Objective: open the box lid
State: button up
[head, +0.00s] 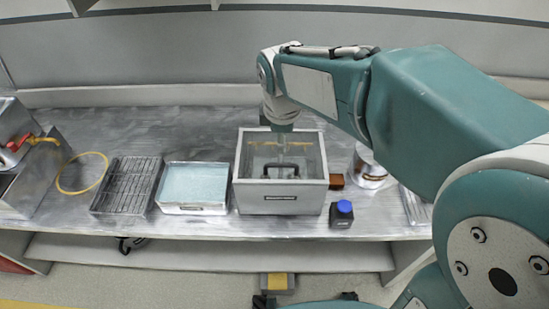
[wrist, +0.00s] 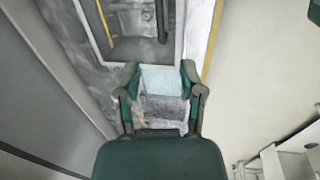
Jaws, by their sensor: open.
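A grey box (head: 280,204) stands in the middle of the metal bench in the head view. Its top looks see-through, with a black lid handle (head: 281,168) near the front side and a yellow strip further back. The lid looks closed. My gripper (head: 282,150) hangs over the box from above, and its fingers are hard to make out there. In the wrist view my gripper (wrist: 160,72) is open and empty, its two fingers spread apart. The box rim (wrist: 101,52) and the dark handle (wrist: 162,20) show beyond the fingertips, with the handle apart from them.
Left of the box are a pale blue tray (head: 193,184), a dark wire rack (head: 127,185) and a yellow ring (head: 80,174). To its right are a blue-capped dark bottle (head: 341,214) and a round can (head: 370,170). A wall runs behind the bench.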

aim_at(280, 164)
jog(key=f, duration=0.3)
jog(key=w+f, duration=0.1)
jog(key=f, duration=0.3)
jog(key=w+f, duration=0.1)
jog(key=f, duration=0.2)
jog(key=shift+f, duration=0.35)
grip_shut()
